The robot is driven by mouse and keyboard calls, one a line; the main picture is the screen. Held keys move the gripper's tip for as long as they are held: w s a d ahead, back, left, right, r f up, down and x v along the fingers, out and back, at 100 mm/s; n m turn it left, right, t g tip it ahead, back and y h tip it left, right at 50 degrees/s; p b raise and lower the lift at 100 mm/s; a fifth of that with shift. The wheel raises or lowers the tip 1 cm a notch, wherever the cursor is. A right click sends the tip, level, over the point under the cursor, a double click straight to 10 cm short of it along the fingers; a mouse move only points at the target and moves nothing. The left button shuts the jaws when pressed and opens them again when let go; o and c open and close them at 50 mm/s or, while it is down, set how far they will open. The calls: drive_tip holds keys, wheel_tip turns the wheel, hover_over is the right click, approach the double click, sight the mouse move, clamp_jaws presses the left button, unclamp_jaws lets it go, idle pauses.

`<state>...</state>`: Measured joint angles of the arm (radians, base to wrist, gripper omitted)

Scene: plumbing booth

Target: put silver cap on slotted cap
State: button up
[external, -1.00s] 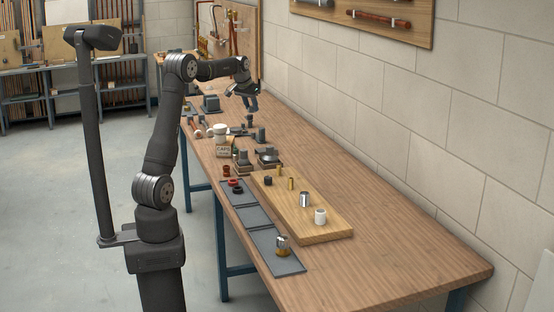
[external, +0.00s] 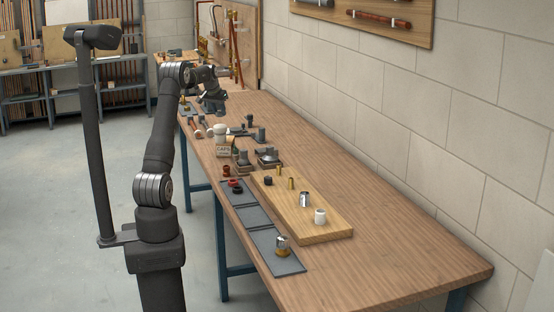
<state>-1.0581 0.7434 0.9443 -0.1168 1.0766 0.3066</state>
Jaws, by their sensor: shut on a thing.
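My gripper (external: 214,108) is low over the far part of the workbench, seen from a distance. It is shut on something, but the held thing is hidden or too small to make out. A silver cylinder (external: 304,200) stands on the wooden board. Another silver piece with a brass-coloured lower part (external: 283,243) stands on the nearest grey mat. I cannot tell which small part is the silver cap or which is the slotted cap. Both of these silver pieces are well away from my gripper, towards the front of the bench.
The wooden board (external: 327,233) also bears a white cylinder (external: 320,216), brass pins (external: 291,183) and a dark piece (external: 268,181). A container labelled CAPS (external: 223,151) and dark fixtures (external: 268,157) stand mid-bench. The bench's right side (external: 400,254) is clear.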

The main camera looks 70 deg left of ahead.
sight(218, 114)
drive_tip(key=shift+a+f, duration=0.1)
drive_tip(key=shift+f, duration=1.95)
drive_tip(key=shift+f, duration=0.2)
drive_tip(key=o, duration=1)
drive_tip(key=shift+r, duration=0.1)
drive_tip(key=v, duration=1.2)
drive_tip(key=shift+r, duration=0.1)
